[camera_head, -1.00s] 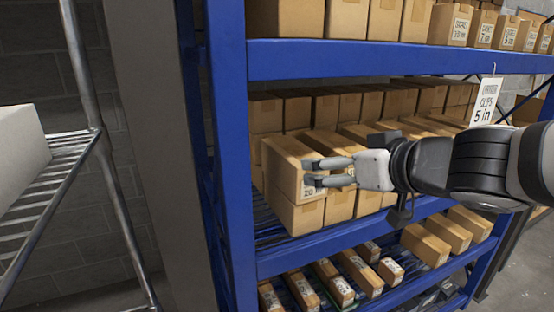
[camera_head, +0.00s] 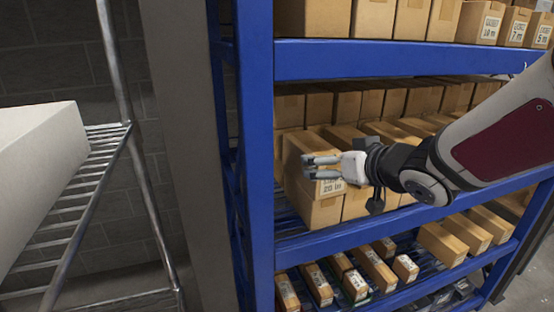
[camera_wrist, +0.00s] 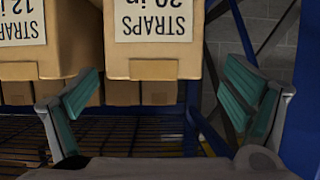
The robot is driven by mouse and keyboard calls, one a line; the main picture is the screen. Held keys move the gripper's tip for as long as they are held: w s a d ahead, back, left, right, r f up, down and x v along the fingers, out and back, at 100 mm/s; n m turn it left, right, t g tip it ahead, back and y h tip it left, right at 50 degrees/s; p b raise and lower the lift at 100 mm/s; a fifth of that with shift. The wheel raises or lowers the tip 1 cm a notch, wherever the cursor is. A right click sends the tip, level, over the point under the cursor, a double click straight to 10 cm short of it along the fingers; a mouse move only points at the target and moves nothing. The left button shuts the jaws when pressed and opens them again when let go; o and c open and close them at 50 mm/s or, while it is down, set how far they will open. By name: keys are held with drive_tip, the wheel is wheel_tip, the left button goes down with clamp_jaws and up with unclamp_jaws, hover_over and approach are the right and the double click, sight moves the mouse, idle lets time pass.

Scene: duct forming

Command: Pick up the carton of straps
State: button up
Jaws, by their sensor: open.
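In the wrist view this carton (camera_wrist: 155,52) has a white label reading "STRAPS 20 in", upside down. My gripper (camera_head: 307,167) is open at its labelled front and hides part of it. In the wrist view my open fingers (camera_wrist: 162,92) are spread, one to each side of this carton. Whether they touch it I cannot tell. A neighbouring carton labelled "STRAPS 12 in" (camera_wrist: 35,52) is close to the left finger.
A blue rack upright (camera_head: 258,180) stands just left of the cartons. Blue beams run above (camera_head: 400,62) and below (camera_head: 390,224) the middle shelf opening. Several smaller cartons (camera_head: 375,267) lie on the lower shelf. A wire rack with a white box (camera_head: 50,165) is at the far left.

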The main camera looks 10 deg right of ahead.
sight(295, 144)
drive_tip(key=shift+d+b+x, duration=0.1)
drive_tip(key=shift+b+x, duration=0.2)
drive_tip(key=shift+x, duration=1.15)
drive_tip(key=shift+d+b+x, duration=0.15)
drive_tip(key=shift+b+x, duration=0.1)
drive_tip(key=shift+x, duration=1.2)
drive_tip(key=shift+c, duration=0.5)
drive_tip(key=c, duration=1.3)
